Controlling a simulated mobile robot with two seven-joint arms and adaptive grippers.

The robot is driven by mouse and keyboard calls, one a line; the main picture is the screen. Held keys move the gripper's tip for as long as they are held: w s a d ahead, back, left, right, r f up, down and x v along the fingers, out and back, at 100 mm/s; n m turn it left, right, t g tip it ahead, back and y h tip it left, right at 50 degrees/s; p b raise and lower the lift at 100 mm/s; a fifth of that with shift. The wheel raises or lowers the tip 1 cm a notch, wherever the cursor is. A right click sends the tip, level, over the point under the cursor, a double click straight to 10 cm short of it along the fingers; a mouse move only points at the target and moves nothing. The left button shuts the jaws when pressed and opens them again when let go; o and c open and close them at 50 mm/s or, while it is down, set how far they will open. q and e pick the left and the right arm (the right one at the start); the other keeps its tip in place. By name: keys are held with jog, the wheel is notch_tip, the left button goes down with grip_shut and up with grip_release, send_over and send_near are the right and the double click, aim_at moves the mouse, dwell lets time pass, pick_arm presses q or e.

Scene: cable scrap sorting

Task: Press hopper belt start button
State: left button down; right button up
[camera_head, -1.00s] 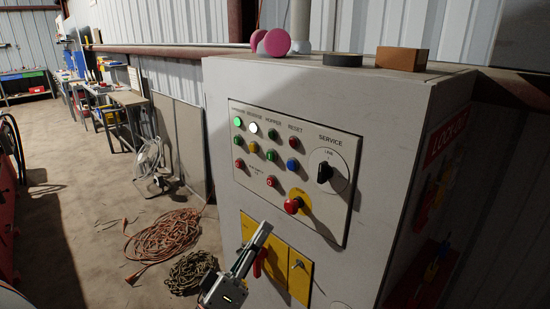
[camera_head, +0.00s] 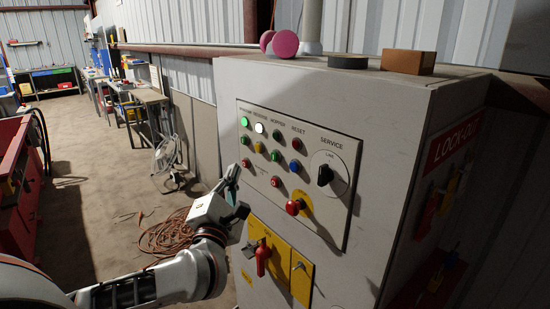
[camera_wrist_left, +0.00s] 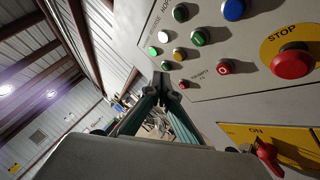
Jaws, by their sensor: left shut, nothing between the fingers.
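The grey cabinet carries a button panel (camera_head: 322,222) with a HOPPER label. Under it are an unlit green lamp or button (camera_head: 276,133), a second green button (camera_head: 275,155) and a red button (camera_head: 275,181). The lower green button also shows in the left wrist view (camera_wrist_left: 199,38). My left gripper (camera_head: 232,175) is shut and empty, by the panel's lower left edge, below and left of the hopper buttons. In the left wrist view its fingertips (camera_wrist_left: 166,88) appear near the first column's red button (camera_wrist_left: 184,85); contact cannot be told. My right gripper is not in view.
A red stop button (camera_head: 293,207) on yellow and a black service switch (camera_head: 325,175) sit on the panel's right. A red handle (camera_head: 263,258) sticks out below. An orange cable coil (camera_head: 168,236) lies on the floor. Tape and a brown block (camera_head: 408,61) rest on top.

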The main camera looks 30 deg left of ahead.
aim_at(275, 157)
pick_arm(q)
jog(key=shift+w, duration=0.1)
jog(key=w+d, duration=0.3)
jog(key=w, duration=0.5)
jog(key=shift+d+b, duration=0.2)
jog(key=shift+b, duration=0.15)
jog(key=shift+w, duration=0.1)
dwell(1.3)
jog(key=shift+w+d+p, duration=0.15)
jog(key=shift+w+p, duration=0.15)
jog(key=shift+p, duration=0.05)
jog(key=shift+w+d, duration=0.15)
jog(key=shift+w, duration=0.25)
dwell(0.8)
jog(key=shift+s, duration=0.1)
jog(key=shift+s+a+p, duration=0.3)
jog(key=shift+s+p, duration=0.35)
jog(key=shift+s, duration=0.05)
